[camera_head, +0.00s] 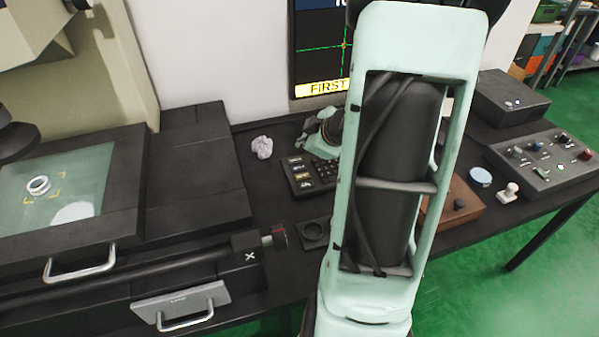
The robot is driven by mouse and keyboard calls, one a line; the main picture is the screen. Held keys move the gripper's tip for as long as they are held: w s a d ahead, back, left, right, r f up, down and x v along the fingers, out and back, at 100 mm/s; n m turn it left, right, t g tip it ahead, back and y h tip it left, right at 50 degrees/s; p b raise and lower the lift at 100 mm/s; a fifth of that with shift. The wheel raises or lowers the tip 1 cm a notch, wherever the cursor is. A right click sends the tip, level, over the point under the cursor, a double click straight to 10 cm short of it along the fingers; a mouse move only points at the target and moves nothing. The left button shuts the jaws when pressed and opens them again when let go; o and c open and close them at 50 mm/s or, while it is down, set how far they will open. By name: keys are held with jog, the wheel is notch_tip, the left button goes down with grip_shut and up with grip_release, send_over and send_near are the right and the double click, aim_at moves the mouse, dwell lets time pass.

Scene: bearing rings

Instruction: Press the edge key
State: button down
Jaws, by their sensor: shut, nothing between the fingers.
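A black keypad (311,178) lies on the dark bench, left of my arm. It has a column of labelled keys on its left, one of them yellowish (302,177), and dark keys to the right. The labels are too small to read, so I cannot tell which one is the edge key. A pale green and black part of my arm shows just behind the keypad's top edge. My large forearm link fills the middle of the view and hides what is behind it. My gripper's fingers do not show.
A machine with a glass stage (75,190) and a ring (39,185) stands left. A screen (320,50) stands behind.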

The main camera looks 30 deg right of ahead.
jog(key=shift+s+f, duration=0.1)
jog(key=shift+f, duration=0.05)
jog(key=b, duration=0.8)
send_over(303, 178)
notch_tip(303, 178, down, 8)
jog(key=shift+r, duration=0.25)
jog(key=shift+f+b, duration=0.4)
jog(key=shift+f, duration=0.1)
dwell(0.5)
jog(key=shift+f, duration=0.45)
jog(key=shift+f+b, duration=0.35)
jog(key=shift+b, duration=0.1)
dwell(0.4)
jog(key=shift+r, duration=0.1)
jog(key=shift+r+p, duration=0.75)
jog(key=shift+p, duration=0.2)
